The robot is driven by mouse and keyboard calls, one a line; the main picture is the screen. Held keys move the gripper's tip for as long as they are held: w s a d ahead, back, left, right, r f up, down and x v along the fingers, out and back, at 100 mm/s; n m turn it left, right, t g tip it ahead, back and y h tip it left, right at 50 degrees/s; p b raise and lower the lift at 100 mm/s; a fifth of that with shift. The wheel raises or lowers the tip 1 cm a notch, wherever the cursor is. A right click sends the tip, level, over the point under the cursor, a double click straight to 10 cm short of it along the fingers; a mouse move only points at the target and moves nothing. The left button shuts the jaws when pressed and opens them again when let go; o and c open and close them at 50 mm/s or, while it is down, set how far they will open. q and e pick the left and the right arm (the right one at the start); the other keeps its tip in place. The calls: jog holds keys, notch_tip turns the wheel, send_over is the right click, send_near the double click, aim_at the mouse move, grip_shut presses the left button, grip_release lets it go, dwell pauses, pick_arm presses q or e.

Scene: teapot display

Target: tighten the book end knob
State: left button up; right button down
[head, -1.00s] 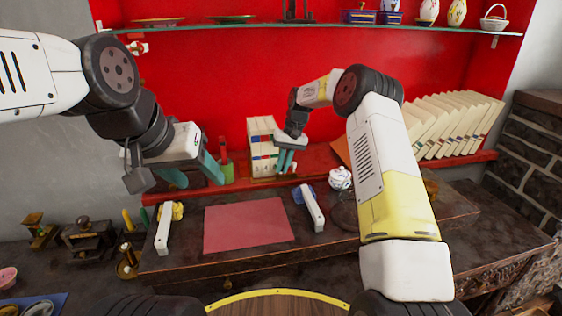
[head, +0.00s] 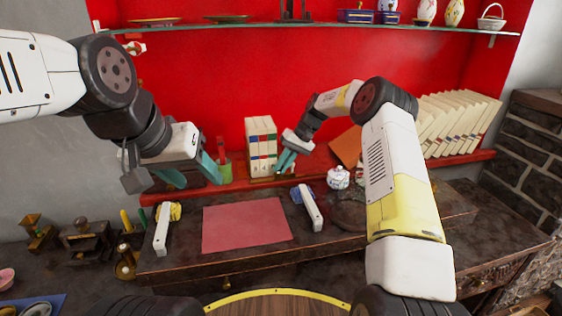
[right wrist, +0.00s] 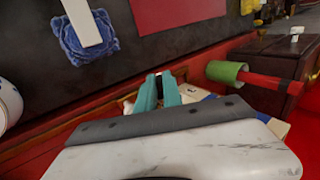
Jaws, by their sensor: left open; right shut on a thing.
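A block of upright cream books (head: 261,142) stands on the red shelf against the back wall. My right gripper (head: 286,161) is at the lower right of these books, its teal fingers tilted down and left. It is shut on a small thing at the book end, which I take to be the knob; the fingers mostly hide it. In the right wrist view, the fingers (right wrist: 160,90) close around a small dark and pale piece beside the books. My left gripper (head: 192,173) is open and empty, left of the books, near a green cup (head: 222,172).
A pink mat (head: 245,224) lies on the dark table between two white-handled tools (head: 162,230) (head: 311,208). A white and blue teapot (head: 338,178) stands right of my right gripper. Slanted books (head: 455,127) fill the right shelf. A glass shelf (head: 300,25) hangs above.

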jog(key=c, duration=1.5)
grip_release()
jog(key=shift+c, duration=0.2)
jog(key=v, duration=0.7)
jog(key=shift+d+r, duration=0.2)
jog(key=shift+r, duration=0.2)
